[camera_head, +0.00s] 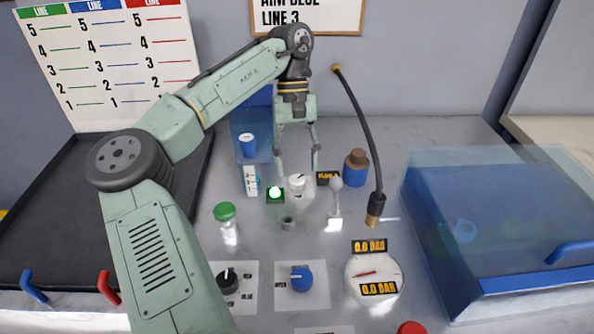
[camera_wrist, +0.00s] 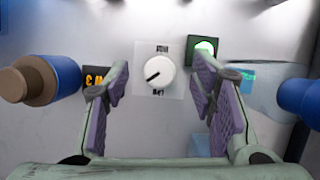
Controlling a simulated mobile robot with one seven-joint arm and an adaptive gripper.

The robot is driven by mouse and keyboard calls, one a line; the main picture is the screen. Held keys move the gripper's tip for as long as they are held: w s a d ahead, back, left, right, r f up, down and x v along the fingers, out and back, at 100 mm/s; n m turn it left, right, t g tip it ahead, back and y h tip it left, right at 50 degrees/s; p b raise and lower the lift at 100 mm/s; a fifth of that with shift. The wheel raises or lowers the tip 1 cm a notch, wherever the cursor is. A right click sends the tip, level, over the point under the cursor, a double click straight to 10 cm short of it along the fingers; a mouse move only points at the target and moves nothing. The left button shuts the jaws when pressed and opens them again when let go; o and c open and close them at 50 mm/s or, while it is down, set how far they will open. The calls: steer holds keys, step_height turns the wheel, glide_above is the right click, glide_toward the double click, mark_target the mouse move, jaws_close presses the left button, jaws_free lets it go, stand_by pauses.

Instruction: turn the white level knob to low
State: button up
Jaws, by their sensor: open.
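The white level knob (camera_head: 297,182) sits on a pale square plate on the grey panel, below my gripper in the head view. In the wrist view the knob (camera_wrist: 158,73) lies between and beyond my fingertips, with a dark pointer line slanting toward its lower left. Labels stand above and below it on the plate, too small to read surely. My gripper (camera_head: 297,163) is open and empty, pointing down. Its purple-padded fingers show in the wrist view (camera_wrist: 163,80), apart from the knob on both sides.
A lit green button (camera_head: 275,192) is close left of the knob, and a grey-topped lever (camera_head: 335,195) close right. A blue bottle with brown cap (camera_head: 356,168) and a black hose (camera_head: 362,130) stand further right. A black knob (camera_head: 228,281) and blue knob (camera_head: 301,279) are nearer.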

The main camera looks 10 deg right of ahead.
mark_target(297, 177)
step_height(297, 177, up, 6)
stand_by(0.5)
